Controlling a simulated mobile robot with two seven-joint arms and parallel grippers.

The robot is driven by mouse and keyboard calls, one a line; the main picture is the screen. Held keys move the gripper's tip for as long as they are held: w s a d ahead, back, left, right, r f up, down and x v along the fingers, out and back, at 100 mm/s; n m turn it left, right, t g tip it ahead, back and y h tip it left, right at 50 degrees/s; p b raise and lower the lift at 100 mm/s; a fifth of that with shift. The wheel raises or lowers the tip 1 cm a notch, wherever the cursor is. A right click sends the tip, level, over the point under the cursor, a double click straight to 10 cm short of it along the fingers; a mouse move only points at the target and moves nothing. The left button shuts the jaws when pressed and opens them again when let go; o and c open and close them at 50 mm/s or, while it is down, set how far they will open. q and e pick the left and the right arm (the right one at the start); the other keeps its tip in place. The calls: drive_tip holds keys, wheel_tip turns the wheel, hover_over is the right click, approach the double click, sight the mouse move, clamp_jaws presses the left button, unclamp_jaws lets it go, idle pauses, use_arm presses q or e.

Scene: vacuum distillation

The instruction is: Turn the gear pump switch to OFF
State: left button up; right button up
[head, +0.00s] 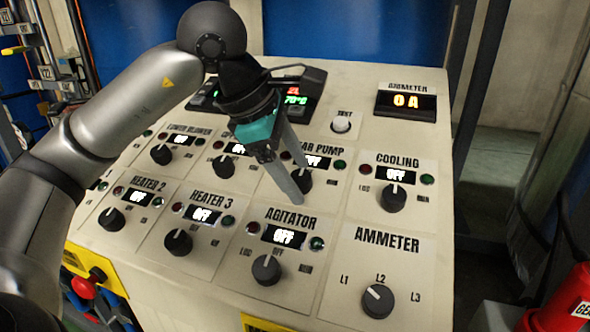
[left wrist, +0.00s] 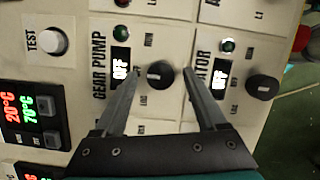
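The gear pump switch is a round black knob (head: 304,182) on the sloped cream panel, partly hidden behind a finger of my left gripper in the head view. It shows whole in the left wrist view (left wrist: 160,74). Its display (left wrist: 121,68) reads OFF, with a green lamp (left wrist: 122,30) beside it. I cannot make out which way the knob points. My left gripper (head: 299,184) is open, its fingertips on either side of the knob (left wrist: 160,72), with visible gaps. I cannot tell whether the tips touch the panel. My right gripper is not in view.
Nearby are the agitator knob (head: 266,270), cooling knob (head: 393,198), ammeter knob (head: 377,301) and heater 3 knob (head: 178,242). A white test button (head: 341,124) and the ohmmeter-like display (head: 406,104) reading 0 A sit higher. A red emergency button (head: 84,287) is at lower left.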

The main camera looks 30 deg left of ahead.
use_arm(q)
drive_tip(key=p+v, duration=0.3)
drive_tip(key=v, duration=1.2)
drive_tip(key=shift+r, duration=0.1)
